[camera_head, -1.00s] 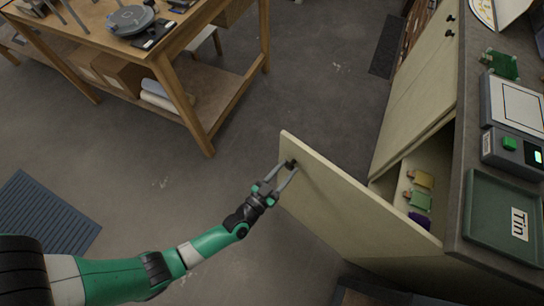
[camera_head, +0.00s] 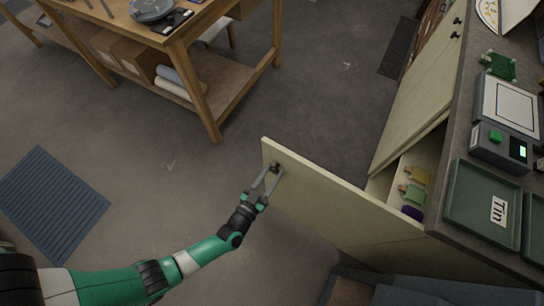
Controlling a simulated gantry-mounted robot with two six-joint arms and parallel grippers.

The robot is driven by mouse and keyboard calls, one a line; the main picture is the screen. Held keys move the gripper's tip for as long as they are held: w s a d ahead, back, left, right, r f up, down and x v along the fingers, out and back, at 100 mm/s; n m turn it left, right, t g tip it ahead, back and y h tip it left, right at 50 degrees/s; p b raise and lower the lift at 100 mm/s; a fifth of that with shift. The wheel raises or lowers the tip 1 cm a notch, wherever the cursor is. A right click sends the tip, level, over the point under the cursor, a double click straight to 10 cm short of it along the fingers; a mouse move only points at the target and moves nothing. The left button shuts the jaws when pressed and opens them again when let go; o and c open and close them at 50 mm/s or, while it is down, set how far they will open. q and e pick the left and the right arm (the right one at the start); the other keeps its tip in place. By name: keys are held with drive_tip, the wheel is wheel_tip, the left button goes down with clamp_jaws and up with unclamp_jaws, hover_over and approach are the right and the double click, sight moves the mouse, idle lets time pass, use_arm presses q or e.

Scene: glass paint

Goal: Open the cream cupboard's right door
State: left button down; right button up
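The cream cupboard's right door (camera_head: 325,200) stands swung wide open. It juts from the cupboard front out over the floor. Its dark knob (camera_head: 277,167) sits near the door's free edge. My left gripper (camera_head: 272,177) has its two fingers on either side of the knob and appears closed on it. The other cream door (camera_head: 415,100), farther up in the picture, is closed. The cupboard's inside (camera_head: 428,160) shows a yellow, a green and a purple item on a shelf. My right gripper is not in view.
The dark cupboard top (camera_head: 455,135) holds a green tray marked Tin (camera_head: 455,215) and a device with a green button (camera_head: 495,138). A wooden workbench (camera_head: 205,105) stands at the upper left. A ribbed blue mat (camera_head: 50,200) lies on the floor. Floor beside the door is clear.

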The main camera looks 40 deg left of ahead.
use_arm(q)
drive_tip(key=shift+c, duration=2.3)
unclamp_jaws()
drive_tip(key=shift+s, duration=0.1)
drive_tip(key=s+d+p, duration=0.2)
drive_tip(key=s+p, duration=0.1)
drive_tip(key=s, duration=0.8)
drive_tip(key=shift+s+d, duration=0.15)
drive_tip(key=shift+s, duration=0.05)
